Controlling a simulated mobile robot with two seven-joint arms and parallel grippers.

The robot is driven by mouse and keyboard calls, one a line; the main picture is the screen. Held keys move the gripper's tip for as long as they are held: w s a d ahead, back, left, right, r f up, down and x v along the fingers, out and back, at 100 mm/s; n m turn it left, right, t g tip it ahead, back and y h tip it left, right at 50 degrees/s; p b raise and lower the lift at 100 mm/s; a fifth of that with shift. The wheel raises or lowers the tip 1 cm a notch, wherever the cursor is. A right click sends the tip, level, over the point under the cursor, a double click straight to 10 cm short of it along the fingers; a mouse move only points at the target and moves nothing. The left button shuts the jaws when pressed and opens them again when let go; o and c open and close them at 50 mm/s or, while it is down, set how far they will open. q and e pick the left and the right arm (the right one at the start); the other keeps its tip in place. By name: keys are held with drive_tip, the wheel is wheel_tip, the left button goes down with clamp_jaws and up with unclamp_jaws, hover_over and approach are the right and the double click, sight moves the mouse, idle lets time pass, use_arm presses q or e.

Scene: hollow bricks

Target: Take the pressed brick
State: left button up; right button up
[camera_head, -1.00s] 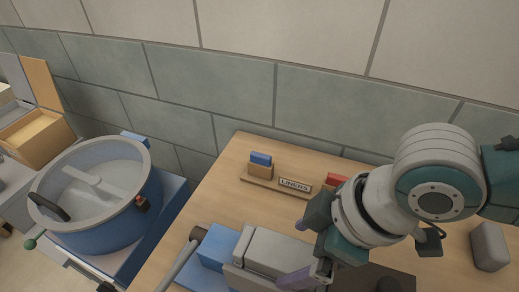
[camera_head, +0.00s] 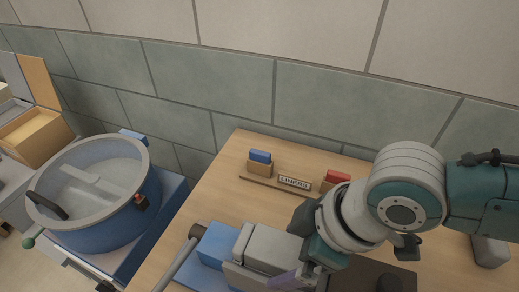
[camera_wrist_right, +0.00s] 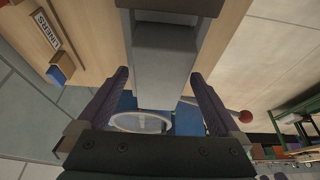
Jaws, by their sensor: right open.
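A press-like machine with a grey body (camera_head: 268,249) and a blue part (camera_head: 217,244) stands on the wooden table. No brick can be told apart from it in the head view; my right arm covers part of it. My right gripper (camera_head: 292,280) is low over the machine's right side, its fingers partly hidden. In the right wrist view my right gripper (camera_wrist_right: 160,76) is open, with a long grey block (camera_wrist_right: 165,65) between and beyond its dark fingers. I cannot tell whether this block is the pressed brick or part of the machine. My left gripper is out of view.
A wooden rack labelled LINERS (camera_head: 294,183) holds a blue and a red piece at the back. A blue drum (camera_head: 105,200) stands at left, with an open wooden box (camera_head: 38,135) behind it. A grey block (camera_head: 490,251) sits at right. A tiled wall closes the back.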

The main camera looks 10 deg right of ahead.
clamp_jaws()
idle(0.9)
